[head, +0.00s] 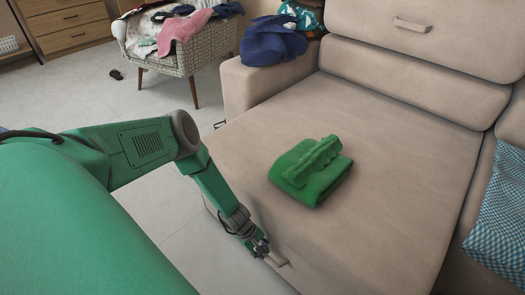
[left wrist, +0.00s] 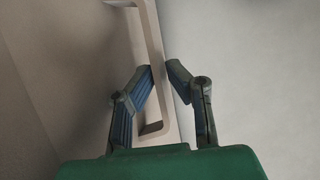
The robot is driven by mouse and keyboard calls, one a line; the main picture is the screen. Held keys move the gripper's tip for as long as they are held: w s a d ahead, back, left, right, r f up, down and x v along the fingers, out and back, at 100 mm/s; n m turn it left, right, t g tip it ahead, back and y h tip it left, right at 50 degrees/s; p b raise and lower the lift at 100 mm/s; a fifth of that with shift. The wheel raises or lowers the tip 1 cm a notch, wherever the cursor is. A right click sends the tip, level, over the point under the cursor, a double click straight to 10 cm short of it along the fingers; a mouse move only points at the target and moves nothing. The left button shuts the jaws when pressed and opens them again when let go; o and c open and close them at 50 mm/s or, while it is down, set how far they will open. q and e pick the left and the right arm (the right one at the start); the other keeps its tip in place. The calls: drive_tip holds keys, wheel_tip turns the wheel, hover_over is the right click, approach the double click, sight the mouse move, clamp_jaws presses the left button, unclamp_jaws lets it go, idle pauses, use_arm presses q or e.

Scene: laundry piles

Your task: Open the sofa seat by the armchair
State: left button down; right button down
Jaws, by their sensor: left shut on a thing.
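The beige sofa seat (head: 375,150) is a long, flat cushion reaching forward from the backrest. A beige handle (head: 278,260) is at its front edge; it also shows in the left wrist view as a long bar (left wrist: 150,45) on the seat's front face. My left gripper (head: 261,250) is at this handle, with its fingers (left wrist: 166,80) closed on either side of the bar. The armchair (head: 180,58), patterned and heaped with clothes, stands at the back left, beside the sofa's left armrest (head: 250,88). My right gripper is not in view.
A folded green cloth (head: 311,172) lies on the seat. Dark blue clothing (head: 272,42) rests on the left armrest. A blue checked cloth (head: 499,215) is at the right. A wooden dresser (head: 68,22) stands far left. The pale floor (head: 80,105) left of the sofa is mostly clear.

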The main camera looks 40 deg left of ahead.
use_arm(q)
drive_tip(key=shift+s+d, duration=0.15)
drive_tip(key=shift+d, duration=0.4)
drive_tip(key=c, duration=1.9)
unclamp_jaws()
drive_tip(key=shift+o, duration=0.2)
drive_tip(key=shift+a, duration=0.2)
drive_tip(key=shift+a+r, duration=0.3)
drive_tip(key=shift+r, duration=0.05)
drive_tip(key=v, duration=1.1)
drive_tip(key=shift+d, duration=0.15)
